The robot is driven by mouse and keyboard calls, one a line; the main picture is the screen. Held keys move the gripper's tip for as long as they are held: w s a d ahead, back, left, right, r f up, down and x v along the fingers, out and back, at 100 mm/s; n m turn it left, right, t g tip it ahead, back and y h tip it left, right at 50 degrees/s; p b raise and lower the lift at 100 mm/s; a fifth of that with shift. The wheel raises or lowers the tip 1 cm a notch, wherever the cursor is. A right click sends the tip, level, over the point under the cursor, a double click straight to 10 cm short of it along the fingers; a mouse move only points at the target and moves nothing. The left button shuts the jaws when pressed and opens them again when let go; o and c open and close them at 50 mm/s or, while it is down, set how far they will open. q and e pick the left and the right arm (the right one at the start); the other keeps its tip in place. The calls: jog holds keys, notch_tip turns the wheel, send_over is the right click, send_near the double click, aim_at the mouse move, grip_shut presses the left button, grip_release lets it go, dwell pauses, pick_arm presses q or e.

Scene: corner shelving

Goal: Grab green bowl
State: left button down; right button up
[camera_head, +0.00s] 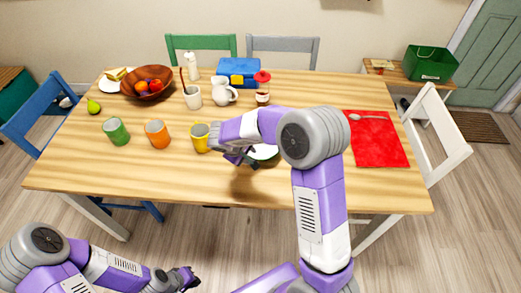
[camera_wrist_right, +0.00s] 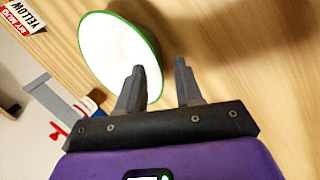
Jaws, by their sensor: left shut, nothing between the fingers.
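The green bowl, white inside with a green rim, sits on the table, partly hidden by my right arm in the head view (camera_head: 265,152). In the right wrist view the bowl (camera_wrist_right: 108,50) fills the upper left. My right gripper (camera_head: 240,160) is at the bowl's left side. In its wrist view the two fingers (camera_wrist_right: 160,75) are apart, with the bowl's rim seen between them; I cannot tell whether they touch it. My left gripper (camera_head: 190,280) is shut and empty, low in front of the table, away from the bowl.
Yellow (camera_head: 200,138), orange (camera_head: 157,134) and green (camera_head: 116,131) mugs stand left of my right gripper. A red mat (camera_head: 378,142) with a spoon lies right.

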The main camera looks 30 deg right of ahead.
jog(key=b+x, duration=0.1)
jog(key=x, duration=0.2)
jog(key=shift+w+d+f, duration=0.1)
jog(key=shift+d+f, duration=0.05)
jog(key=shift+f, duration=0.2)
grip_shut()
jog(key=shift+r, duration=0.1)
